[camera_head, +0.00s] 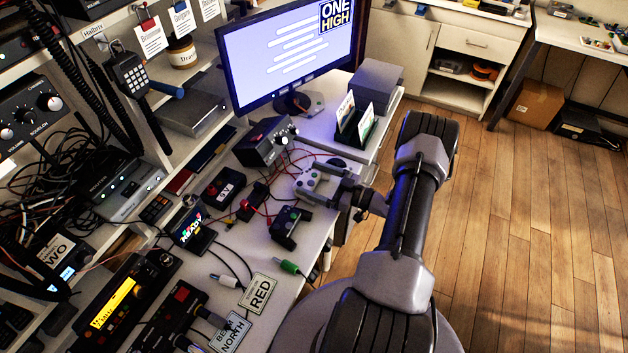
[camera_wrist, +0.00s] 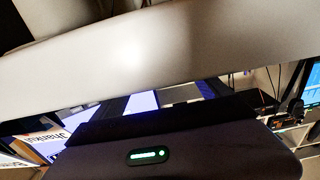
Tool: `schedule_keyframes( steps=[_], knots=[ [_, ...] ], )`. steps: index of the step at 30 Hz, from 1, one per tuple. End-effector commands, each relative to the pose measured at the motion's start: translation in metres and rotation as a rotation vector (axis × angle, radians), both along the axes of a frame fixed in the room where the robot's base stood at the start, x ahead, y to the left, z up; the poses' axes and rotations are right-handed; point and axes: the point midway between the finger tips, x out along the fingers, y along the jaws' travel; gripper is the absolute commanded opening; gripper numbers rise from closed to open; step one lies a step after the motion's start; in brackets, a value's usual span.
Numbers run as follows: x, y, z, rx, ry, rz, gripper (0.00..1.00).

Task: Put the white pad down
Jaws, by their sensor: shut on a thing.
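The white pad (camera_head: 309,181), a light game controller with dark and green marks on it, is at the right part of the desk in the head view. My gripper (camera_head: 318,184) reaches in from the right and is shut on it, with a finger on either side. The pad is low over the desk top (camera_head: 320,226); I cannot tell whether it touches. In the wrist view, a pale surface and a dark body with a green light fill most of the picture, and I cannot make out the pad.
A dark box with knobs (camera_head: 265,141), a card holder (camera_head: 355,128) and a monitor (camera_head: 285,55) stand behind. Wooden floor is open at right.

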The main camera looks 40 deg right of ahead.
Motion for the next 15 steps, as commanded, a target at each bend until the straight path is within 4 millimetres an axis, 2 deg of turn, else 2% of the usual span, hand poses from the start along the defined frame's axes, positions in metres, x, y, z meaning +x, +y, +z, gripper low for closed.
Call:
schedule_keyframes(
  steps=[1, 2, 3, 4, 12, 15],
  knots=[
    [0.000, 0.000, -0.002, 0.000, 0.000, 0.000, 0.37],
    [0.000, 0.000, -0.003, 0.000, 0.000, 0.000, 0.89],
    [0.000, 0.000, -0.002, 0.000, 0.000, 0.000, 0.97],
    [0.000, 0.000, -0.002, 0.000, 0.000, 0.000, 1.00],
    [0.000, 0.000, 0.002, 0.000, 0.000, 0.000, 1.00],
    [-0.011, -0.006, 0.002, 0.000, 0.000, -0.002, 1.00]
  ],
)
